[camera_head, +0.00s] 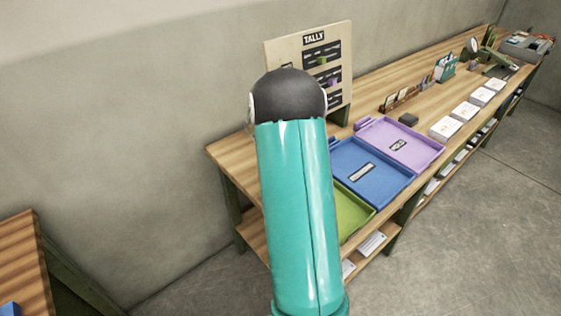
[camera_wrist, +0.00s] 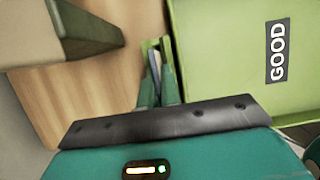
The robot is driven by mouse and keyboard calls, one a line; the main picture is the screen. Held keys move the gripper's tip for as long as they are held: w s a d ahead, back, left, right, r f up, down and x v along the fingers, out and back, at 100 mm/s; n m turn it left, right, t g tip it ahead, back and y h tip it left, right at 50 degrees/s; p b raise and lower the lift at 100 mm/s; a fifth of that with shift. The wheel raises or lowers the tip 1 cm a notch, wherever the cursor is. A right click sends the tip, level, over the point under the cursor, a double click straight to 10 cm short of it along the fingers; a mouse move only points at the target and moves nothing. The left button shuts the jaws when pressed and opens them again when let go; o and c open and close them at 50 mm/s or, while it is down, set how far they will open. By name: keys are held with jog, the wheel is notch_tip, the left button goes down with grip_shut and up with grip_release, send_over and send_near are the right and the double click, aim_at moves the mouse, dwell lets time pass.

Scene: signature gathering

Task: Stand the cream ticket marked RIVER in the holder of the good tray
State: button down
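The good tray (camera_wrist: 220,75) is green and fills the right of the wrist view, with a dark GOOD label; its edge also shows in the head view (camera_head: 354,212), partly behind my arm. My gripper (camera_wrist: 157,75) is at the tray's left edge, by the small green holder (camera_wrist: 152,44). Its teal fingers are close together on a thin pale strip, which I take to be the cream ticket (camera_wrist: 156,62) edge-on. The word RIVER cannot be read. I cannot tell whether the strip's lower edge is inside the holder. My arm hides the gripper in the head view.
A blue tray (camera_head: 372,173) and a purple tray (camera_head: 405,142) lie beside the green one on the wooden bench (camera_head: 226,152). The TALLY board (camera_head: 337,62) stands behind; a dark green foot (camera_wrist: 85,33) is near the gripper. Paper stacks (camera_head: 446,127) lie farther right.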

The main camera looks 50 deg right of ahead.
dwell(0.3)
jog(key=c, duration=1.5)
grip_release()
jog(key=shift+c, duration=0.2)
jog(key=v, duration=1.3)
jog(key=shift+a+r, duration=0.2)
jog(key=shift+r, duration=0.2)
